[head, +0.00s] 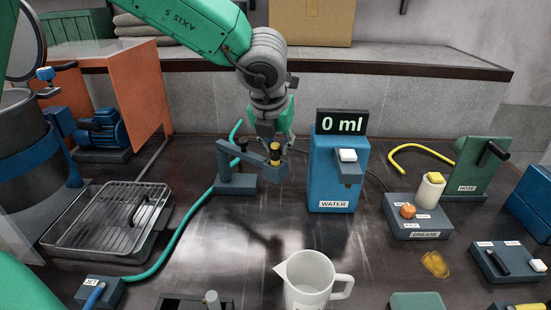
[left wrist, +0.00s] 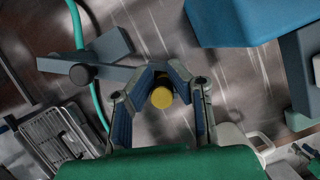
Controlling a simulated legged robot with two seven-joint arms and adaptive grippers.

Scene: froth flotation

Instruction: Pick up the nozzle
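The nozzle (head: 275,149), a small dark cylinder with yellow ends, stands upright at the end of the blue-grey holder's arm (head: 238,150). Its round yellow end shows in the left wrist view (left wrist: 161,97). My left gripper (head: 277,140) comes down from above around the nozzle. In the left wrist view its bent fingers (left wrist: 163,80) lie on both sides of the nozzle and lean inward. I cannot tell whether they touch it or how far they are closed. My right gripper is not in view.
A blue water dispenser (head: 329,180) reading 0 ml stands just right of the holder. A white jug (head: 309,281) stands in front. A wire rack tray (head: 105,222) and green hose (head: 182,229) lie left. A grease block (head: 415,218) stands right.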

